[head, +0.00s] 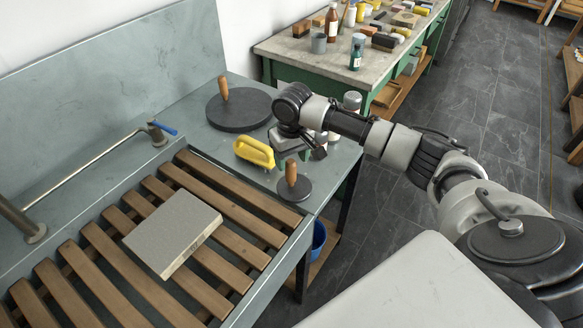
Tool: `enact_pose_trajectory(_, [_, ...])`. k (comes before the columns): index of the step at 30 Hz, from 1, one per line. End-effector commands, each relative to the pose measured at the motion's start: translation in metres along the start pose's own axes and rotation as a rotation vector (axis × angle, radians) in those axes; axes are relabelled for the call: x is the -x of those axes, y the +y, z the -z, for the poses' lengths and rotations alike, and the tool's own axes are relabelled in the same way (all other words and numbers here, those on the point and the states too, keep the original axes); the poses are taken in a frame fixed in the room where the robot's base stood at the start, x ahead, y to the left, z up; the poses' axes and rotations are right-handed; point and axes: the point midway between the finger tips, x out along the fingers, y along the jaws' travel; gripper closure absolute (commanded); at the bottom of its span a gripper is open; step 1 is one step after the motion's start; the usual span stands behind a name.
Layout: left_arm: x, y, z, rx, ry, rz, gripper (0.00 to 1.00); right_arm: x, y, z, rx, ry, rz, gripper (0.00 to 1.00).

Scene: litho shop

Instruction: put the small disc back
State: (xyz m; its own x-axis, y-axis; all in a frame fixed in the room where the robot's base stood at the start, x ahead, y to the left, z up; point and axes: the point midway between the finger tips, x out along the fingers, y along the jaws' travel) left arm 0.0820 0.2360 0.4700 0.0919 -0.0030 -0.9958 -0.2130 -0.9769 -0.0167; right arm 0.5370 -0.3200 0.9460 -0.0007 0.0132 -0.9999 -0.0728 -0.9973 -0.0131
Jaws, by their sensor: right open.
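The small disc (303,191) is dark grey with an upright wooden handle. It lies flat on the grey ledge beside the slatted sink, near the ledge's front corner. My right gripper (300,151) is open and empty, above the ledge just behind the small disc's handle and apart from it as far as I can tell. Its fingertips are partly hidden by the wrist. A larger dark disc (238,114) with a similar handle lies farther back on the same ledge. My left gripper is not in view.
A yellow-handled tool (254,152) stands on the ledge left of my right gripper. Bottles partly hidden by my arm stand at the ledge's right edge. A grey stone slab (172,230) rests on wooden slats. A cluttered green bench (285,47) stands behind.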

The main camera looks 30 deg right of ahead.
Motion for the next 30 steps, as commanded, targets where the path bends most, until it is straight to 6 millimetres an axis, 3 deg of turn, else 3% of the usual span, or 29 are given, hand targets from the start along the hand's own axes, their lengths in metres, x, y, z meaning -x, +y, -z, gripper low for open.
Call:
enact_pose_trajectory(6, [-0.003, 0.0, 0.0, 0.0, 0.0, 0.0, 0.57, 0.047, 0.0, 0.001, 0.0, 0.004, 0.0, 0.41])
enact_pose_trajectory(12, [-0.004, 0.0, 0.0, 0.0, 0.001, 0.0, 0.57, 0.071, 0.0, 0.0, 0.0, 0.001, 0.001, 0.41])
enact_pose_trajectory(30, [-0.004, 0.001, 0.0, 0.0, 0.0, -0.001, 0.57, 0.076, 0.0, 0.0, 0.0, -0.001, 0.0, 0.41])
